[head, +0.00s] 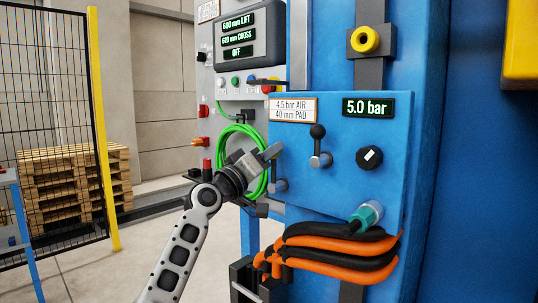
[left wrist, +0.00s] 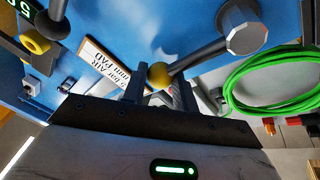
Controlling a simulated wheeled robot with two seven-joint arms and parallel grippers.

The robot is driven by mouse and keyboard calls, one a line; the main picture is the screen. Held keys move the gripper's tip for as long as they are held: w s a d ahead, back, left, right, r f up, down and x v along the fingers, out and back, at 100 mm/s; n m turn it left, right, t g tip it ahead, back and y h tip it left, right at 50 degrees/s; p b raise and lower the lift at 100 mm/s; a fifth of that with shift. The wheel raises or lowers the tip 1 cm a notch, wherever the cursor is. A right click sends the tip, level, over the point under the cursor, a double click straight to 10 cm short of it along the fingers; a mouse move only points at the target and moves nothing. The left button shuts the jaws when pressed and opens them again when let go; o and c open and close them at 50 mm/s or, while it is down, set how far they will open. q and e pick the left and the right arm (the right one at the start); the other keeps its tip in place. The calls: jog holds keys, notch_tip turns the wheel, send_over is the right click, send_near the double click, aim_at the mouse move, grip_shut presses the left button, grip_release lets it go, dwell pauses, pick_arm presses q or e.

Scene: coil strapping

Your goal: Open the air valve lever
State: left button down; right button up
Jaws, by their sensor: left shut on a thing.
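My left gripper (head: 268,154) is at the left part of the blue valve panel (head: 340,190). In the left wrist view its jaws (left wrist: 160,90) are shut on a lever with a yellow ball knob (left wrist: 160,74). That lever's rod runs to a grey hub (left wrist: 243,28) on the panel. In the head view the gripper hides the knob, and only the lever's base (head: 278,186) shows below. A second lever with a black ball knob (head: 317,131) stands upright to the right, apart from the gripper. My right gripper is not in view.
A sign (head: 293,110) reads 4.5 bar AIR, 40 mm PAD; a display (head: 368,107) reads 5.0 bar. A black dial (head: 369,157) sits below the display. A coiled green hose (head: 243,135) hangs close beside my left gripper. Orange and black hoses (head: 335,255) bulge out below the panel.

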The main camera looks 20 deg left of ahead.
pick_arm(q)
jog(key=c, duration=1.1)
grip_release()
jog(key=shift+a, duration=0.1)
jog(key=shift+f, duration=0.1)
jog(key=b+v, duration=0.3)
jog(key=v, duration=1.3)
jog(key=shift+w, duration=0.1)
